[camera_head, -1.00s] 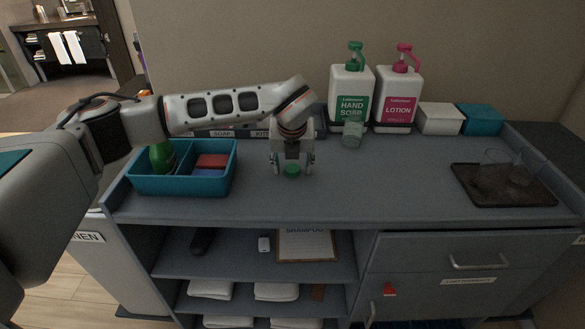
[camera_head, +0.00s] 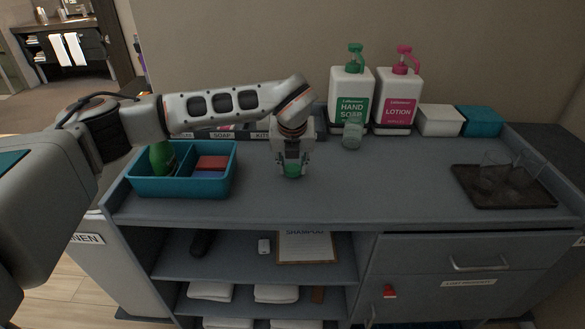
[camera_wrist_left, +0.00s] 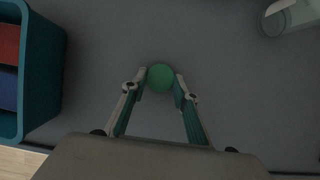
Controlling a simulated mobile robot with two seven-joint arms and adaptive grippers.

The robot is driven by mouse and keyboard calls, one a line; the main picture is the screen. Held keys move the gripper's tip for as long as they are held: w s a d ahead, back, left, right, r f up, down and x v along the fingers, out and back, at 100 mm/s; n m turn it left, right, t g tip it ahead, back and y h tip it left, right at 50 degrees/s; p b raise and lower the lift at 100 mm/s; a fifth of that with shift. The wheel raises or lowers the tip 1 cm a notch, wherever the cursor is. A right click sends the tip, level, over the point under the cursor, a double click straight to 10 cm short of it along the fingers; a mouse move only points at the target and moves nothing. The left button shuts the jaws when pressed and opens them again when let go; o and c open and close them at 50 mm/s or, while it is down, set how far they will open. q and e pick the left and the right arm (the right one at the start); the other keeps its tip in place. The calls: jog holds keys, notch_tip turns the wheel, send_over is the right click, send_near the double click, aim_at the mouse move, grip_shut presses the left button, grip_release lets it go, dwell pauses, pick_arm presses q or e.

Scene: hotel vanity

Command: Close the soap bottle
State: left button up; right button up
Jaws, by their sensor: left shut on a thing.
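A small round green cap (camera_head: 293,171) is on the grey counter, between the fingertips of my left gripper (camera_head: 293,167). The gripper points down and is shut on the cap. In the left wrist view, the green cap (camera_wrist_left: 160,77) sits between the two fingers (camera_wrist_left: 161,88). A small translucent bottle (camera_head: 352,135) is to the right and behind the gripper, in front of the hand soap dispenser; part of it shows at the upper right of the left wrist view (camera_wrist_left: 290,18). Its neck is not clear. My right gripper is not in view.
A blue divided bin (camera_head: 185,191) with a green bottle (camera_head: 163,157) and red and blue blocks stands left of the gripper. Hand soap (camera_head: 350,97) and lotion (camera_head: 397,98) dispensers stand at the back. A dark tray (camera_head: 503,199) with glasses is right. The middle counter is clear.

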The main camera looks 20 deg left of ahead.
aim_at(292, 170)
pick_arm(q)
notch_tip(292, 170, up, 19)
jog(key=b, duration=0.1)
jog(key=shift+r, duration=0.2)
dwell(0.3)
